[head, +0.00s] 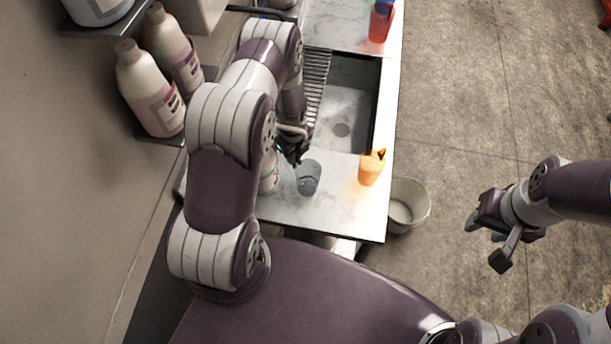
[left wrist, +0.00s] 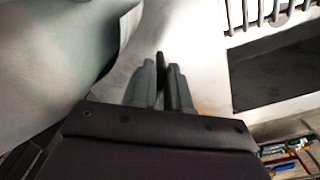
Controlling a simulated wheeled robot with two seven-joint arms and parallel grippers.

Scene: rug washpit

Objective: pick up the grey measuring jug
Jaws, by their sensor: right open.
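The grey measuring jug (head: 308,178) stands upright on the pale counter, near its front end. My left gripper (head: 292,157) is just above and left of the jug in the head view, pointing down; I see no grip on the jug. In the left wrist view its two fingers (left wrist: 163,85) are close together, with a dark strip between them and no object clearly held. A large blurred grey surface (left wrist: 50,70) fills the left of that view; I cannot tell whether it is the jug. My right gripper (head: 488,238) is open and empty above the floor at right.
A white labelled bottle (head: 268,177) stands left of the jug, partly behind my left arm. An orange jug (head: 370,168) stands to the right. Behind are a sink (head: 345,112) and slotted rack (head: 317,80). A bucket (head: 409,205) stands beside the counter; a red bottle (head: 380,22) is at the back.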

